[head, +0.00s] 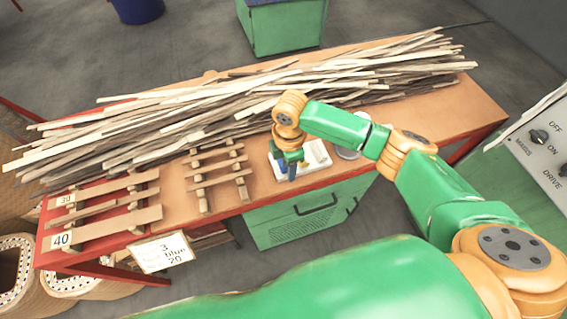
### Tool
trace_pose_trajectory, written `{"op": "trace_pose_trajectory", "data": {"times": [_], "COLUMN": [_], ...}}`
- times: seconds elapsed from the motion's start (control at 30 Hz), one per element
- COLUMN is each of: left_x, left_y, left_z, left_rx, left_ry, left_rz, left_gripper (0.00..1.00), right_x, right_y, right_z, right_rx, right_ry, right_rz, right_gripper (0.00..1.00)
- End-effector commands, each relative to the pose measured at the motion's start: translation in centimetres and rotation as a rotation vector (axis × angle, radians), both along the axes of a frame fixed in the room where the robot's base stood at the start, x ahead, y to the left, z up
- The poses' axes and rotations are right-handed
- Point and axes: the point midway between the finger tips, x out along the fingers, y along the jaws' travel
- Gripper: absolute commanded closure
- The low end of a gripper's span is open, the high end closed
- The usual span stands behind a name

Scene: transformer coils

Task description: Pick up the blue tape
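My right gripper (287,168) points down over the workbench, at the left end of a small white tray (318,156). A small blue patch (292,171) shows at its fingertips, which may be the blue tape; it is too small to tell whether it is tape or part of the gripper. Whether the fingers are open or shut is not clear. My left gripper is not in view.
A long pile of wooden strips (215,108) covers the back of the orange workbench (455,112). Wooden racks (218,177) and numbered slats (105,215) lie left of my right gripper. A control panel (545,150) stands at the right.

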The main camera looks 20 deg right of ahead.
Motion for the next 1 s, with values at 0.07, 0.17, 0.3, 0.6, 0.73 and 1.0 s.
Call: {"op": "trace_pose_trajectory", "data": {"times": [0.07,0.17,0.3,0.6,0.73,1.0], "left_x": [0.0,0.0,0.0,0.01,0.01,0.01], "left_y": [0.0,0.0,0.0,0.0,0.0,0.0], "left_z": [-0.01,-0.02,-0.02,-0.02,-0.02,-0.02], "left_rx": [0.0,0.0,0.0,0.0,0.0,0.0], "left_ry": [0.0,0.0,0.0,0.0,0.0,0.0], "left_rz": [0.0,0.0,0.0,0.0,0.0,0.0], "left_gripper": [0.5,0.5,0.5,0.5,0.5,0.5], "right_x": [0.02,0.02,0.03,0.03,0.03,0.03], "right_y": [0.02,0.03,0.04,0.04,0.04,0.04], "right_z": [-0.03,-0.01,0.01,0.03,0.03,0.03], "right_rx": [0.0,0.001,0.001,0.001,0.001,0.001], "right_ry": [-0.001,-0.001,-0.001,-0.002,-0.002,-0.002], "right_rz": [0.0,0.0,0.0,0.0,-0.001,-0.001], "right_gripper": [0.61,0.64,1.0,1.0,1.0,1.0]}}
